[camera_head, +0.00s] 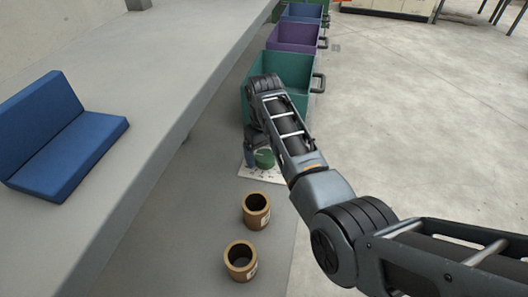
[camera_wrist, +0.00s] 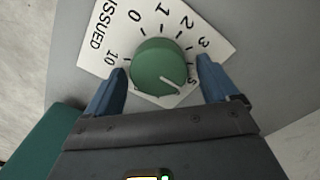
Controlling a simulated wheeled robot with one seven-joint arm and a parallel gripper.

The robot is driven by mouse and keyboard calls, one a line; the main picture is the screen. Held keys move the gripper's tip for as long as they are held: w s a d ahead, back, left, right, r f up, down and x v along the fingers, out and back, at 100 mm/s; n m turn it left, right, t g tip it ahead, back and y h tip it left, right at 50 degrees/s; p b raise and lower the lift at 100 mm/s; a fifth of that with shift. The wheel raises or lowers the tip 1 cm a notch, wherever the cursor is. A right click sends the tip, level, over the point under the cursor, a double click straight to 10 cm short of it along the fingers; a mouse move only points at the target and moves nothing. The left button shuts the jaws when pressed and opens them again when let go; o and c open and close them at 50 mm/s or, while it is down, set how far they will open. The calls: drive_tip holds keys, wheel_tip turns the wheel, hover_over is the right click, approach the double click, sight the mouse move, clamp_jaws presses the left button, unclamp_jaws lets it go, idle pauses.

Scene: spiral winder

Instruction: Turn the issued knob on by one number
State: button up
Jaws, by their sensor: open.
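The issued knob (camera_wrist: 152,62) is round and green with a white pointer line. It sits on a white dial plate (camera_wrist: 95,55) marked ISSUED, with 10, 0, 1, 2 and 3 legible. In the wrist view the pointer aims to the lower right, near a partly hidden 5; lower numbers are hidden. My gripper (camera_wrist: 161,67) is open, with one blue finger on each side of the knob and gaps visible in the picture. In the head view the knob (camera_head: 264,158) and plate (camera_head: 262,174) show below my gripper (camera_head: 255,150), partly covered by it.
Two brown cups (camera_head: 256,211) (camera_head: 240,261) stand nearer on the grey ledge. A teal bin (camera_head: 290,70) is just beyond the dial, with a purple bin (camera_head: 295,38) behind it. A blue folded pad (camera_head: 75,145) lies on the higher bench at left.

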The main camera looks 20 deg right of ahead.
drive_tip(key=c, duration=1.1)
drive_tip(key=shift+o, duration=0.2)
drive_tip(key=shift+r+m, duration=0.1)
drive_tip(key=shift+m, duration=0.2)
drive_tip(key=shift+m+p, duration=0.65)
drive_tip(key=shift+m, duration=0.25)
drive_tip(key=shift+d+m+p, duration=0.1)
drive_tip(key=shift+m+p, duration=0.35)
drive_tip(key=shift+m, duration=1.15)
drive_tip(key=o, duration=1.1)
drive_tip(key=shift+c, duration=0.2)
